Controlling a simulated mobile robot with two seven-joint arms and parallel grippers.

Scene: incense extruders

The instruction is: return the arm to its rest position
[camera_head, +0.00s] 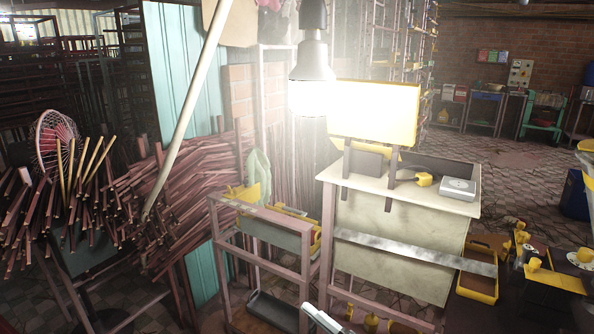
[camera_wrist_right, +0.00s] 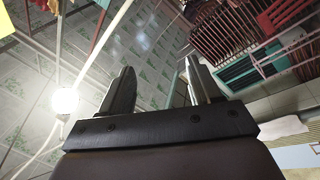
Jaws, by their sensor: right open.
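My right gripper (camera_wrist_right: 160,66) shows in the right wrist view with its two dark fingers apart and nothing between them. It points up toward a tiled ceiling (camera_wrist_right: 140,35), away from any work surface. A pale, narrow piece that may be part of my own arm shows at the bottom edge of the head view; I cannot tell which part. My left gripper is not in view.
A lit bulb (camera_head: 312,62) hangs in front of a light-topped table (camera_head: 420,190). A pink frame stand (camera_head: 265,262) stands left of it. Bundles of sticks (camera_head: 190,185) fan out at left. A yellow-rimmed tray (camera_head: 478,287) lies at right. Tiled floor is open at back right.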

